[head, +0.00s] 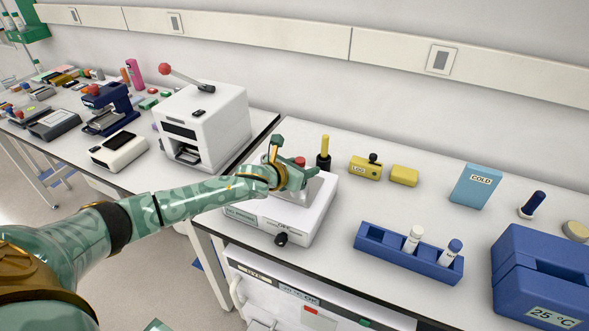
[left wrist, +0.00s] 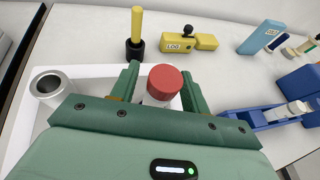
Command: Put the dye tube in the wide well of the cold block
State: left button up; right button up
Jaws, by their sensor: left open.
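A red-capped tube (left wrist: 165,82) shows between the two fingers of my left gripper (left wrist: 160,72) in the left wrist view; I take it as the dye tube. Its red cap also shows in the head view (head: 300,161). The left gripper (head: 293,165) is open around it, over a white device (head: 297,218) on the right bench. The tube's lower part is hidden by the gripper. My right gripper is out of view.
A metal cylinder (left wrist: 48,88) stands on the white device. A yellow-handled tool (head: 324,152) and yellow LOG block (head: 365,168) are behind. A blue rack (head: 380,243) holds two tubes; a blue 25 °C box (head: 545,270) is right. A white lever machine (head: 205,125) stands left.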

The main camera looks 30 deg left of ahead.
pick_arm(q)
jog(key=p+v, duration=0.1)
jog(key=v, duration=1.1)
jog(key=shift+d+f, duration=0.1)
dwell(0.8)
